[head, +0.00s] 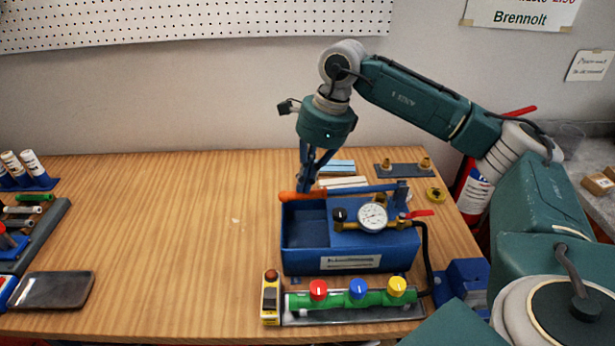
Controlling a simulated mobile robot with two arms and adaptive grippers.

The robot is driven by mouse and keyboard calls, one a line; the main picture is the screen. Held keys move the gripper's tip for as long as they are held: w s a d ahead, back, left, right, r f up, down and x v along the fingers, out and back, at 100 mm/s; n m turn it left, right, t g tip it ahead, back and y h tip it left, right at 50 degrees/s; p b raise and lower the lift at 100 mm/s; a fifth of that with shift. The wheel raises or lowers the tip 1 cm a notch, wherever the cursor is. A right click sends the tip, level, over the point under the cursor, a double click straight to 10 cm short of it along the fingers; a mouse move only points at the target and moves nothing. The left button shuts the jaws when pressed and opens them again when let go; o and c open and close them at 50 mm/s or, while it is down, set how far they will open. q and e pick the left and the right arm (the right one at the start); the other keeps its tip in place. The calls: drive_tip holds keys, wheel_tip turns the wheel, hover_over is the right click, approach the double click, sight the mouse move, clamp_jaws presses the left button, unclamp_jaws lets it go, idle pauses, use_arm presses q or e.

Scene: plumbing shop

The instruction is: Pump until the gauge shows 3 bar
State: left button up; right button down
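The blue test pump (300,258) stands on the wooden bench, right of the middle. Its lever (355,190) lies low and nearly level across the tank's back, with an orange grip (290,196) at the left end. A round white gauge (372,217) faces up on the front right of the pump; its needle reading is too small to tell. My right gripper (307,187) points down with its fingers drawn together at the orange grip, seemingly shut on it; the grip partly hides the fingertips. My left gripper is not in view.
In front of the pump lies a green pipe manifold (335,299) with red, blue and yellow knobs. A yellow device (270,298) stands beside it. A red-handled valve (418,214) sits right of the gauge. The bench's middle left is clear.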

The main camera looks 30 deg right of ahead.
drive_tip(key=w+a+p+v, duration=0.1)
drive_tip(key=p+v, duration=0.7)
drive_tip(key=v, duration=0.4)
drive_tip(key=shift+s+r, duration=0.2)
drive_tip(key=shift+r, duration=0.1)
drive_tip(key=shift+f, duration=0.15)
drive_tip(key=b+x, duration=0.3)
drive_tip(key=x, duration=0.1)
drive_tip(key=b+x, duration=0.3)
drive_tip(key=x, duration=0.1)
drive_tip(key=d+b+x, duration=0.1)
drive_tip(key=b+x, duration=0.2)
drive_tip(key=x, duration=0.1)
drive_tip(key=shift+s+f, duration=0.3)
drive_tip(key=shift+f, duration=0.15)
drive_tip(key=shift+r+p, duration=0.35)
drive_tip(key=shift+r, duration=0.15)
drive_tip(key=shift+r+p, duration=0.3)
drive_tip(key=shift+r, duration=0.05)
drive_tip(key=w+p+v, duration=0.1)
drive_tip(key=p+v, duration=0.6)
drive_tip(key=v, duration=0.4)
drive_tip(key=shift+s+a+r+p, duration=0.15)
drive_tip(key=shift+s+a+p, duration=0.15)
drive_tip(key=shift+a, duration=0.1)
